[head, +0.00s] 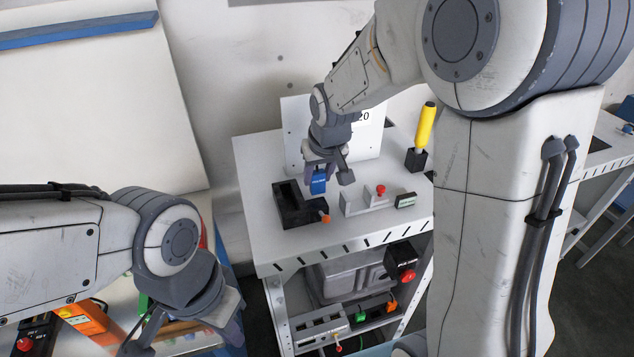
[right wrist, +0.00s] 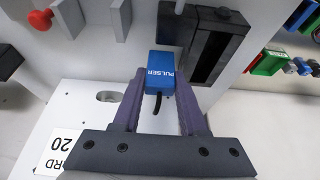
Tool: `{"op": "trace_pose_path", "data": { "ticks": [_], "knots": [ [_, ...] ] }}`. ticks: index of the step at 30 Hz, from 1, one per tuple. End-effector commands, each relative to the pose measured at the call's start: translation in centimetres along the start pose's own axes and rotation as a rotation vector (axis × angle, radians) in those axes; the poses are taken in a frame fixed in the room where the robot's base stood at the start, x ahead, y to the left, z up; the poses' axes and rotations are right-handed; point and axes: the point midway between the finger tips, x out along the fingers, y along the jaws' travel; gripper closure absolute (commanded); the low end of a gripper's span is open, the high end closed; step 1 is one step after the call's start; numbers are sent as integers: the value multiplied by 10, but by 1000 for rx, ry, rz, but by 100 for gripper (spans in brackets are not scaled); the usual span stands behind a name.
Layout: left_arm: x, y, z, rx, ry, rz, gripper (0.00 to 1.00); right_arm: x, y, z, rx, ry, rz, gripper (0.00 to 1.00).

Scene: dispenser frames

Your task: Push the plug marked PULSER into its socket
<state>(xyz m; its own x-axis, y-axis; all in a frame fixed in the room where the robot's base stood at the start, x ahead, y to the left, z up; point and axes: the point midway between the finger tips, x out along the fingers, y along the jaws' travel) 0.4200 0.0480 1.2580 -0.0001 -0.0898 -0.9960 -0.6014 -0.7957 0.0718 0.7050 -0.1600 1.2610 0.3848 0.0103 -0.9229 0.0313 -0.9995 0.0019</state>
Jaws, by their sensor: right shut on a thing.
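The blue plug (head: 318,183), marked PULSER in the right wrist view (right wrist: 162,70), has a short black cable at its rear. My right gripper (head: 328,172) is shut on it; its two fingers flank the plug in the right wrist view (right wrist: 162,82). The black socket block (head: 290,207) stands on the white bench, just left of and below the plug in the head view. It shows beside the plug in the right wrist view (right wrist: 207,48). I cannot tell whether they touch. My left gripper (head: 187,335) hangs empty at the lower left, its fingers apart.
The white bench (head: 262,238) also holds an orange-tipped part by the block, grey brackets with a red knob (head: 381,190), a small dark green-faced box (head: 405,200) and a yellow-handled tool (head: 426,125) in a black stand. A white panel (head: 372,138) rises behind.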

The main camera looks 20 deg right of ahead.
Motion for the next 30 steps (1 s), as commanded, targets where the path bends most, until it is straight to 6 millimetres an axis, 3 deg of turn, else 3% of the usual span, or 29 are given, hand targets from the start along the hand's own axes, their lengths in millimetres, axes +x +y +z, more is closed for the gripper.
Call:
{"op": "trace_pose_path", "data": {
  "ticks": [7, 19, 20, 21, 30],
  "knots": [
    [-16, 1, -1, -2, 0, 0, 100, 29, -1, 13, -2, -6, -1, 100],
    [-11, 1, -1, -2, 0, 0, 100, 37, -2, 15, -3, -1, -2, 100],
    [-12, 1, -1, -2, 0, 0, 100, 36, -2, 15, -3, -1, -2, 51],
    [-12, 1, -1, -1, 0, 0, 100, 35, -2, 15, -3, -1, -2, 46],
    [-14, 1, -1, -2, 0, 0, 100, 34, -2, 14, -3, -2, -1, 46]
  ]
}}
